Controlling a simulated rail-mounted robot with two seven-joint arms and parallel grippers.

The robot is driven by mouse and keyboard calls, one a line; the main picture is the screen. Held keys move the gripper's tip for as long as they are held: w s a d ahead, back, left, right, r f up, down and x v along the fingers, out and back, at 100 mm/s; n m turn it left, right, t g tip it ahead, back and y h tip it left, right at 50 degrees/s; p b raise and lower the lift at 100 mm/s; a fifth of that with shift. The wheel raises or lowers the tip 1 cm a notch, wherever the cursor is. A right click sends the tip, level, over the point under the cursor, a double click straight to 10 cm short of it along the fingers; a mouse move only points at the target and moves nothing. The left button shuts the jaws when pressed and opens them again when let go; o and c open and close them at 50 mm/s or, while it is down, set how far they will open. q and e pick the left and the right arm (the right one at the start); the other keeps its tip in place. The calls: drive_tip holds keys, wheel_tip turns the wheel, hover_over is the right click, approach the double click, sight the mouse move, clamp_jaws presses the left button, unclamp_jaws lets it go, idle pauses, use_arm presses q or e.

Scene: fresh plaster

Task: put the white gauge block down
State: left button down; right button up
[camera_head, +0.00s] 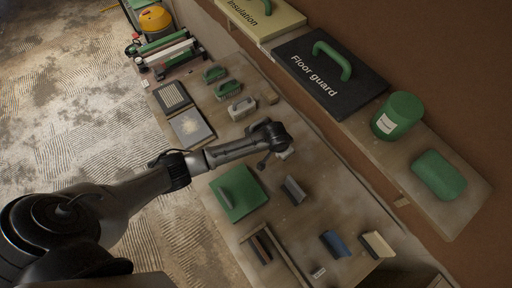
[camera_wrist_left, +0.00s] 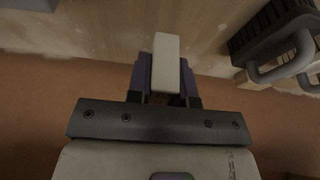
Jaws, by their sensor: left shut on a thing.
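The white gauge block (camera_wrist_left: 166,62) is between the fingers of my left gripper (camera_wrist_left: 165,90) in the left wrist view. In the head view, my left gripper (camera_head: 284,151) is over the middle of the wooden bench (camera_head: 305,225), and only a small pale bit shows beside it. The wrist hides most of the block there. I cannot tell whether the block touches the bench. My right gripper is in neither view.
A green float (camera_head: 236,192) and a dark grey block (camera_head: 294,190) lie near the gripper. A blue block (camera_head: 335,244) and a cream block (camera_head: 377,244) lie at the near end. A shelf with a Floor guard board (camera_head: 330,80) runs along the wall.

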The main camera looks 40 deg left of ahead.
use_arm(q)
drive_tip(key=shift+w+d+f, duration=0.2)
drive_tip(key=shift+d, duration=0.05)
drive_tip(key=s+a+f+b, duration=0.1)
drive_tip(key=a+f+b, duration=0.1)
drive_tip(key=a, duration=0.1)
drive_tip(key=s+a+f+b, duration=0.1)
drive_tip(key=a+f+b, duration=0.1)
drive_tip(key=a+b, duration=0.1)
drive_tip(key=s+a+f+b, duration=0.1)
drive_tip(key=a+f+b, duration=0.1)
drive_tip(key=a, duration=0.1)
drive_tip(key=shift+s+a+f+b, duration=0.1)
drive_tip(key=shift+s+a+b, duration=0.05)
drive_tip(key=shift+b, duration=0.15)
drive_tip(key=shift+s+a+f, duration=0.15)
drive_tip(key=shift+a, duration=0.4)
wheel_tip(320, 180, down, 4)
drive_tip(key=b, duration=0.5)
drive_tip(key=shift+b, duration=0.35)
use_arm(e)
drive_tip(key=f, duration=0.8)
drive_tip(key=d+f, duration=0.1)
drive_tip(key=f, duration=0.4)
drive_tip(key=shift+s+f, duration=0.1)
use_arm(q)
drive_tip(key=shift+f, duration=0.1)
